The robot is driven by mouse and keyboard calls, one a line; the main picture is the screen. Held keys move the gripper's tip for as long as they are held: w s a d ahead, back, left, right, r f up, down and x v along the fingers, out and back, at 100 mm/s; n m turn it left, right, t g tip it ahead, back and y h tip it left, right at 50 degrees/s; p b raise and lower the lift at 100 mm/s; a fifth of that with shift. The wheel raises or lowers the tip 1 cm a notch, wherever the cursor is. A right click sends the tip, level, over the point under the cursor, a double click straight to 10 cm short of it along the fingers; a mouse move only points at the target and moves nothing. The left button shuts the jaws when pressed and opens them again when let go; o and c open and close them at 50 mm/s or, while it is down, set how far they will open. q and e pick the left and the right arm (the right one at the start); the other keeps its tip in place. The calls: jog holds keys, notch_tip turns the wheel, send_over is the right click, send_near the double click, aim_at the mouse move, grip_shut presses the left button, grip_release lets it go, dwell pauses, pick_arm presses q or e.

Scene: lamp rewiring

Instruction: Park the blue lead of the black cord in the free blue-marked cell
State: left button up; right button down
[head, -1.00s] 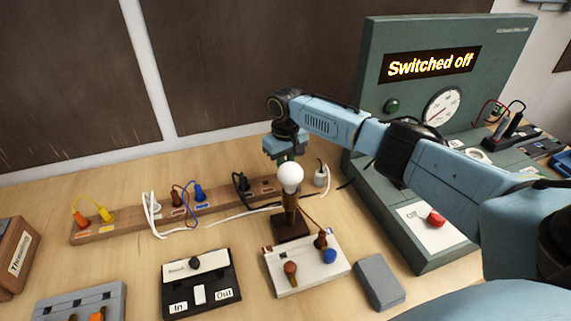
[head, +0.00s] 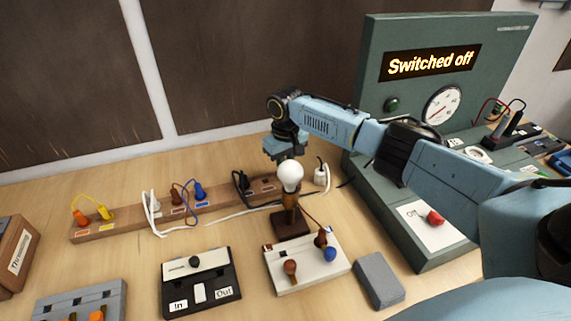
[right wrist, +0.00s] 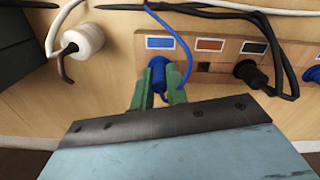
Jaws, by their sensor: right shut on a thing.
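My right gripper (right wrist: 158,90) is shut on the blue lead's plug (right wrist: 157,70) in the right wrist view. The plug is upright at the blue-marked cell (right wrist: 160,43), the end cell of the wooden strip. How deep it sits cannot be told. Its blue wire (right wrist: 187,55) loops up and away. Beside it, the brown-marked cell (right wrist: 210,45) shows an open hole, and a black plug (right wrist: 248,72) sits at the black-marked cell (right wrist: 255,48). In the head view my right gripper (head: 285,150) is over the strip's right end, its fingertips hidden behind the bulb. My left gripper is out of view.
The lamp (head: 290,190) stands just in front of the right gripper. A white round plug (head: 320,175) is beside the strip (head: 125,228). Other plugs sit farther left on it. A black In/Out box (head: 205,285) and a grey block (head: 378,280) are nearer. The display reads "Switched off".

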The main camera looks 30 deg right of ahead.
jog(key=shift+f, duration=0.2)
jog(key=c, duration=1.3)
grip_release()
jog(key=shift+r, duration=0.1)
